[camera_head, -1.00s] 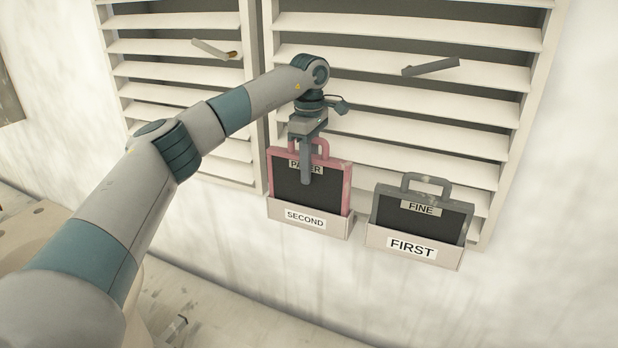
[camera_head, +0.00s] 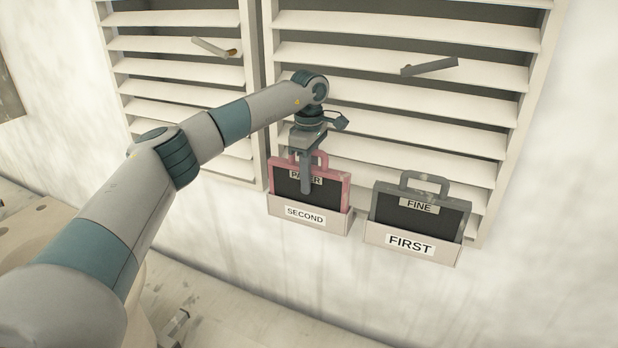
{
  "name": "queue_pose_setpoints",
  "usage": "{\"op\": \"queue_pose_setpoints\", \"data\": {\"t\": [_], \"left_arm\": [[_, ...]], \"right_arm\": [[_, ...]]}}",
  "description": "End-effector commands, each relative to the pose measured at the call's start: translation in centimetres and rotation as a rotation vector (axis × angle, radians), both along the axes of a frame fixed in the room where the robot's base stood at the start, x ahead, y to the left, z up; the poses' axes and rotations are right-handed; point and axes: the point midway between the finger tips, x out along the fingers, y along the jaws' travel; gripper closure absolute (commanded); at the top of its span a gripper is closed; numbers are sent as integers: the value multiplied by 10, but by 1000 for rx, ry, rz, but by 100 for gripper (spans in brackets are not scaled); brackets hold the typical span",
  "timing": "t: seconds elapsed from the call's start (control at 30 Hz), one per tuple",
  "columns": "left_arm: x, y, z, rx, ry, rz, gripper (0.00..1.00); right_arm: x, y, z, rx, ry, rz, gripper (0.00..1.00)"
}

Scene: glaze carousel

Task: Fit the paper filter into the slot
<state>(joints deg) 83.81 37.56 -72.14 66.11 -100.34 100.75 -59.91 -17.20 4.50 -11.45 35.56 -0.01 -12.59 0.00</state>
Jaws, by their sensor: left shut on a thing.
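The paper filter (camera_head: 331,194) is a dark panel in a red frame with a handle on top. Its label is partly hidden by my gripper. Its lower part is inside the slot marked SECOND (camera_head: 336,222), and it stands about upright there. My left gripper (camera_head: 306,185) is above and in front of it, shut on its handle, with a finger hanging over the panel. My right gripper is out of view.
A grey-framed filter marked FINE (camera_head: 443,212) stands in the slot marked FIRST (camera_head: 441,253), to the right. Louvred shutters (camera_head: 400,120) with two levers, left (camera_head: 207,46) and right (camera_head: 430,67), are behind. A pale ledge (camera_head: 230,320) runs below.

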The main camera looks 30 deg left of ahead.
Motion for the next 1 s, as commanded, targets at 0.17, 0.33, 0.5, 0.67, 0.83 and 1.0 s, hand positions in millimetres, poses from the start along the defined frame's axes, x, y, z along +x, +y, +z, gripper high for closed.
{"op": "queue_pose_setpoints", "data": {"t": [0.17, 0.33, 0.5, 0.67, 0.83, 1.0], "left_arm": [[0, 0, -3, 0, 0, 0, 100], [0, 0, -3, 0, 0, 0, 60], [0, 0, -3, 0, 0, 0, 60], [0, 0, 0, 0, 0, 0, 60], [1, 0, 10, -1, -2, 0, 60], [1, -1, 33, -1, -4, 1, 60]], "right_arm": [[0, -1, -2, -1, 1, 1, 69], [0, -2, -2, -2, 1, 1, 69], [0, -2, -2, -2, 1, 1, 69], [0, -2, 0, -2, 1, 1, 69], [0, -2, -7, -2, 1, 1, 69], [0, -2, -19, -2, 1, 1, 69]]}}
